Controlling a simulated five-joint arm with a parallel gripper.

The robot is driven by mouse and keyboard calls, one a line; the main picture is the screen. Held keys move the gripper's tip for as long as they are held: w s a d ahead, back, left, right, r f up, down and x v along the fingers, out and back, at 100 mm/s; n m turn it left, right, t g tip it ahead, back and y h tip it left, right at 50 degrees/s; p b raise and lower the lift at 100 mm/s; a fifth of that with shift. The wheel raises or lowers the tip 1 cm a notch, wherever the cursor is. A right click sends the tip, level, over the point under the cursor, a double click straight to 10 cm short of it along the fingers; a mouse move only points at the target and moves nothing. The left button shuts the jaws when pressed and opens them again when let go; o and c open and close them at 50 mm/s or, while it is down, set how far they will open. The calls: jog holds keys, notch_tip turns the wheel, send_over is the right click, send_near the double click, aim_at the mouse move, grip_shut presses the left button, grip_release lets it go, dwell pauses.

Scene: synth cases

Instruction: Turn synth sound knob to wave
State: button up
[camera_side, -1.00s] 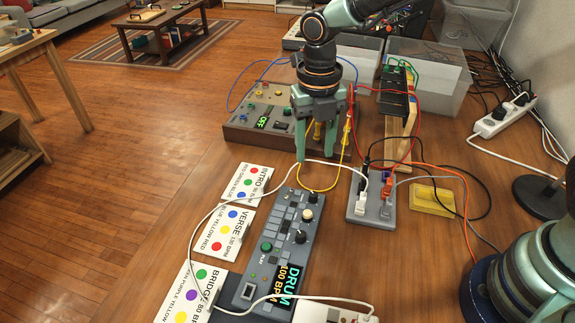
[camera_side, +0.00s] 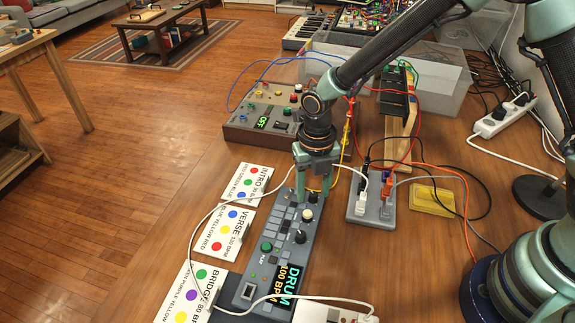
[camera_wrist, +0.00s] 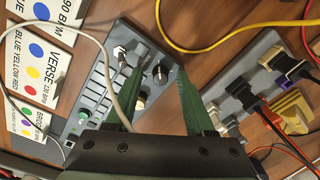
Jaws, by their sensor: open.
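The grey-blue synth (camera_side: 262,262) lies on the wooden table in the side view, its screen (camera_side: 288,284) reading "DRUM 100 BPM". A cream knob (camera_side: 308,214) and a black knob (camera_side: 300,237) stand on its right half. I cannot tell which is the sound knob. My gripper (camera_side: 313,196) points down, open and empty, over the synth's far end, close to the cream knob, and hides part of that end. In the wrist view the synth (camera_wrist: 98,92) lies below my gripper (camera_wrist: 158,70), and a black knob (camera_wrist: 160,75) shows between the green fingers.
A white cable (camera_side: 222,205) loops around the synth, beside the INTRO, VERSE and BRIDGE cards (camera_side: 235,231). A grey power box (camera_side: 371,208) with plugs and a yellow block (camera_side: 432,199) sit at right.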

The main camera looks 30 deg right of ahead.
grip_shut()
